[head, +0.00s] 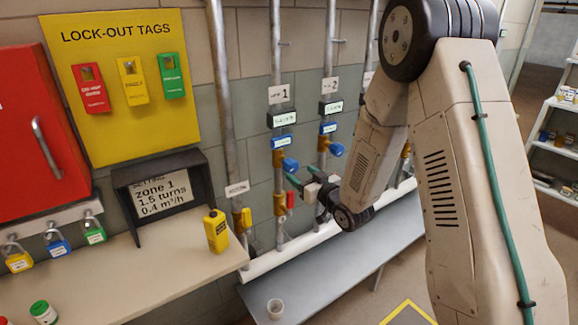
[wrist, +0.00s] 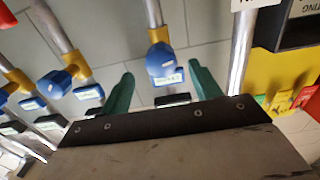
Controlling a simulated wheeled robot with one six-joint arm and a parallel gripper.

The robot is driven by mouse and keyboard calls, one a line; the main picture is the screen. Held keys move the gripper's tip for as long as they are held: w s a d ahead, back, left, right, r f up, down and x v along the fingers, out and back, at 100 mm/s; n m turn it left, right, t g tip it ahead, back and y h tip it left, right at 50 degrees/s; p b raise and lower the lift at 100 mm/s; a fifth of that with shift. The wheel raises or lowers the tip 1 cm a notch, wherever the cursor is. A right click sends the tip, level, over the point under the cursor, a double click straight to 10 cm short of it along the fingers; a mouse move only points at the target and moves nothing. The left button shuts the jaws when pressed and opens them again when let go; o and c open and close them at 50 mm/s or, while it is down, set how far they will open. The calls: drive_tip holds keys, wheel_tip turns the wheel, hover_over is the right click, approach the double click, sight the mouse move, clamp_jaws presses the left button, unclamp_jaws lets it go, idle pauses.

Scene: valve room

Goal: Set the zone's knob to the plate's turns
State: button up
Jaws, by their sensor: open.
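The setting plate (head: 163,195) stands in a dark frame on the bench and reads "zone 1, 1.5 turns, 0.4 m³/h". The zone 1 knob (head: 290,164) is blue, on a brass valve on the pipe below the sign "1" (head: 280,93). My gripper (head: 305,178) is just below and right of this knob in the head view. In the wrist view my open gripper (wrist: 160,74) has its green fingers on either side of the zone 1 knob (wrist: 160,58), with gaps showing both sides. Whether the knob is deep between the fingers I cannot tell.
The zone 2 knob (head: 336,149) is on the neighbouring pipe to the right. A red-handled valve (head: 290,200) sits below the zone 1 knob. A yellow bottle (head: 216,231) stands at the bench edge.

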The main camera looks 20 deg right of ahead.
sight(289, 165)
drive_tip(key=x, duration=0.7)
drive_tip(key=shift+w+a, duration=0.15)
drive_tip(key=shift+w, duration=0.25)
drive_tip(key=c, duration=1)
